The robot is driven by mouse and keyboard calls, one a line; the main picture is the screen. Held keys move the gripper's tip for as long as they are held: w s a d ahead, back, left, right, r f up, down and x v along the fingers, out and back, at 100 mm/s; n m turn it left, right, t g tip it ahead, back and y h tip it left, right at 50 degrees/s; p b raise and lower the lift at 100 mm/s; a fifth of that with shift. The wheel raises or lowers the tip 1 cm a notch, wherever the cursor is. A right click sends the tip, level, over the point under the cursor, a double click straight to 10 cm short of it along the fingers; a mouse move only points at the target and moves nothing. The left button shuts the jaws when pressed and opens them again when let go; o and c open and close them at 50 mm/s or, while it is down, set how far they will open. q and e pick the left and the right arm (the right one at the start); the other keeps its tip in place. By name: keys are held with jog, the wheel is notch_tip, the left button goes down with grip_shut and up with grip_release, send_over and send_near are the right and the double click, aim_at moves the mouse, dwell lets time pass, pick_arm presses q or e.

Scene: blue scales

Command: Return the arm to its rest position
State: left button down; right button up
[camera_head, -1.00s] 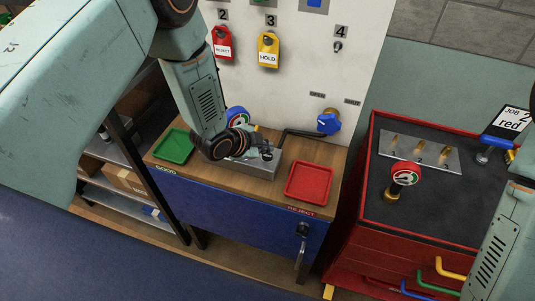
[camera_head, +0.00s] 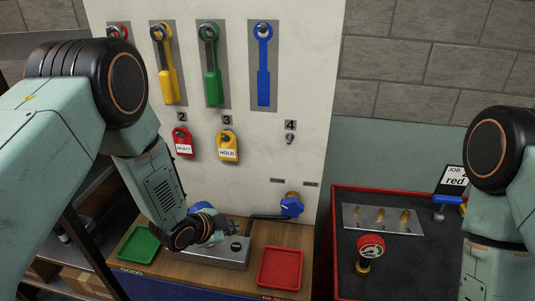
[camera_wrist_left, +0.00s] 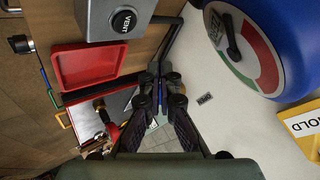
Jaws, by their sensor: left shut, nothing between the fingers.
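My left arm comes in from the left in the head view, its forearm hanging down over the wooden bench. My left gripper (camera_wrist_left: 160,78) shows in the left wrist view with its dark fingers together and nothing between them. In the head view the wrist hides most of it, above the grey box (camera_head: 238,258) with the vent button. A blue-cased gauge (camera_wrist_left: 262,45) is close to the gripper on the right of the wrist view. My right arm stands at the right edge of the head view; its gripper is out of frame.
On the bench are a green tray (camera_head: 138,246) and a red tray (camera_head: 279,270).

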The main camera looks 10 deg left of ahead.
pick_arm(q)
jog(key=shift+s+a+n, duration=0.1)
jog(key=shift+s+n, duration=0.05)
jog(key=shift+n, duration=0.55)
jog(key=s+a+f+n+g+y+b, duration=0.2)
jog(key=s+f+n+b, duration=0.4)
jog(key=s+f+b, duration=0.6)
jog(key=s+a+f+n+g+y+b, duration=0.2)
jog(key=s+a+f+n+g+b, duration=0.2)
jog(key=s+f+b, duration=0.7)
jog(key=s+f+n+g, duration=0.1)
jog(key=s+f, duration=0.3)
jog(key=s, duration=0.3)
jog(key=s+f+n+g, duration=0.1)
jog(key=s+f+n, duration=0.1)
jog(key=s, duration=0.5)
jog(key=shift+f+b, duration=0.4)
jog(key=shift+f, duration=0.45)
jog(key=c, duration=2.1)
grip_release()
